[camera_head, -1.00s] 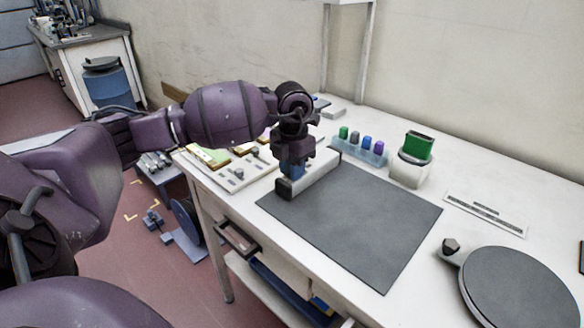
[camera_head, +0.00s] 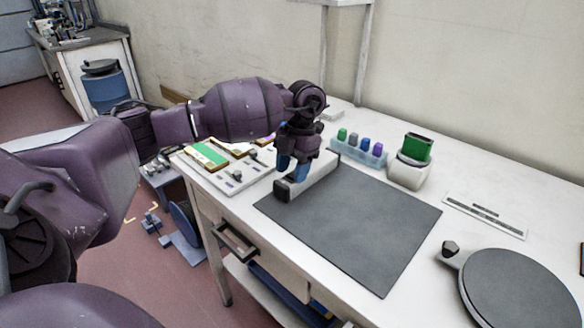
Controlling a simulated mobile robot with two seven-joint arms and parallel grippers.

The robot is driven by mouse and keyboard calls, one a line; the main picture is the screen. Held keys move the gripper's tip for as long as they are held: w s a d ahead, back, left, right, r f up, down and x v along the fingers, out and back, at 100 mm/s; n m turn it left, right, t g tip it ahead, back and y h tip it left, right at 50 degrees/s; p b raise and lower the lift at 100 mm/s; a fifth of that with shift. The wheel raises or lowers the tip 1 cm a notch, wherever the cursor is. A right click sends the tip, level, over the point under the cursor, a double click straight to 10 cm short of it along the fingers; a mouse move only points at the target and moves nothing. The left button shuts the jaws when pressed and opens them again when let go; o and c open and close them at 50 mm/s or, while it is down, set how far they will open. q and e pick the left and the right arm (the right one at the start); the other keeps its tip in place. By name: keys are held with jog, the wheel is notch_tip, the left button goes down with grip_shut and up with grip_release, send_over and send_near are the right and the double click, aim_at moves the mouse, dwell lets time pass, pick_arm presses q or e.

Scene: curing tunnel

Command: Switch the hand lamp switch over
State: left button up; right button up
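A long pale grey bar with a dark grey end block (camera_head: 283,189) lies at the far left corner of the dark mat; it may be the hand lamp. I cannot make out a switch on it. My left gripper (camera_head: 293,172) points down right over the bar, its blue fingertip parts close to or touching the top near the dark end. The gripper hides part of the bar, and whether the fingers are open or shut does not show clearly. My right gripper is not in view.
The dark mat (camera_head: 350,228) is bare to the right of the bar. A panel with small sliders (camera_head: 233,180) lies on the left. Behind stand a rack of coloured pegs (camera_head: 345,151) and a white holder with a green block (camera_head: 410,170). A round dark plate (camera_head: 520,292) is front right.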

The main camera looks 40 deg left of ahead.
pick_arm(q)
jog(key=shift+r, duration=0.1)
jog(key=v, duration=1)
jog(key=shift+r+p, duration=0.3)
jog(key=shift+p, duration=0.15)
